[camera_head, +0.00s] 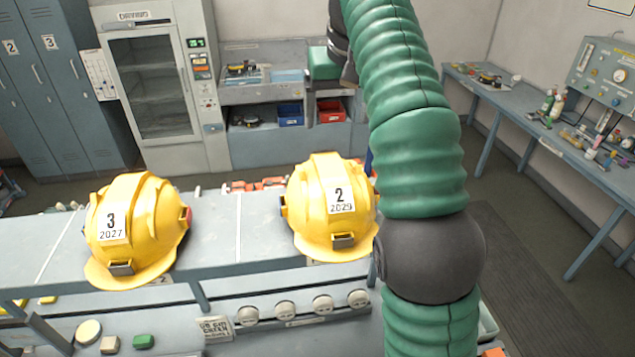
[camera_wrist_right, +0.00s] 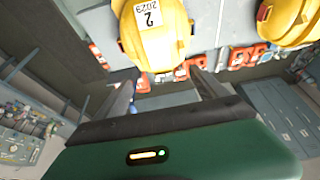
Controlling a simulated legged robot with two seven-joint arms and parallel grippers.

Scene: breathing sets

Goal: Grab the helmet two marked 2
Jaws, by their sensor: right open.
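The yellow helmet marked 2 (camera_head: 318,222) sits upright on the grey shelf, right of the middle in the head view. In the right wrist view this helmet (camera_wrist_right: 160,45) is at the top, just beyond the fingertips. My right gripper (camera_head: 313,112) shows in the head view above and behind the helmet, partly hidden by my green arm. In the right wrist view my right gripper (camera_wrist_right: 163,80) has its fingers apart, with nothing held between them. It appears clear of the helmet. My left gripper is not in view.
A yellow helmet marked 3 (camera_head: 140,235) sits left on the same grey shelf (camera_head: 215,235). Red-orange items (camera_wrist_right: 240,55) lie beside the shelf. A drying cabinet (camera_head: 150,85) and lockers (camera_head: 55,85) stand behind. A side bench (camera_head: 530,120) is at right.

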